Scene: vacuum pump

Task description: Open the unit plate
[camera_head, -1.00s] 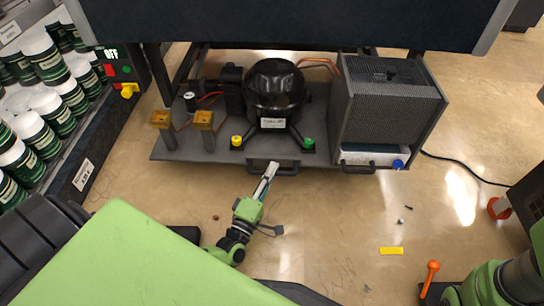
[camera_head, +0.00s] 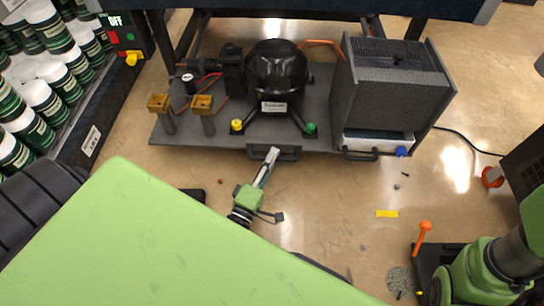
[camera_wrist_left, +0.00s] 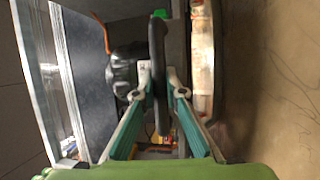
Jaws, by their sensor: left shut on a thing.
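The unit plate (camera_head: 229,137) is a grey sliding base under a dark table. It carries a black compressor (camera_head: 277,80), a grey mesh-covered box (camera_head: 392,95) and two brass-coloured fittings on posts. It sticks out in front of the table. A dark front handle (camera_head: 290,153) sits at its front edge. My left gripper (camera_head: 272,155) is shut on this handle. In the left wrist view, the dark handle bar (camera_wrist_left: 158,75) passes between the two fingers (camera_wrist_left: 160,88).
A shelf of green and white cans (camera_head: 42,105) stands at the left, with an OFF switch panel (camera_head: 122,32). An orange lever (camera_head: 422,230), a yellow strip (camera_head: 387,213) and a dark machine (camera_head: 525,165) are at the right. Floor between me and the plate is mostly clear.

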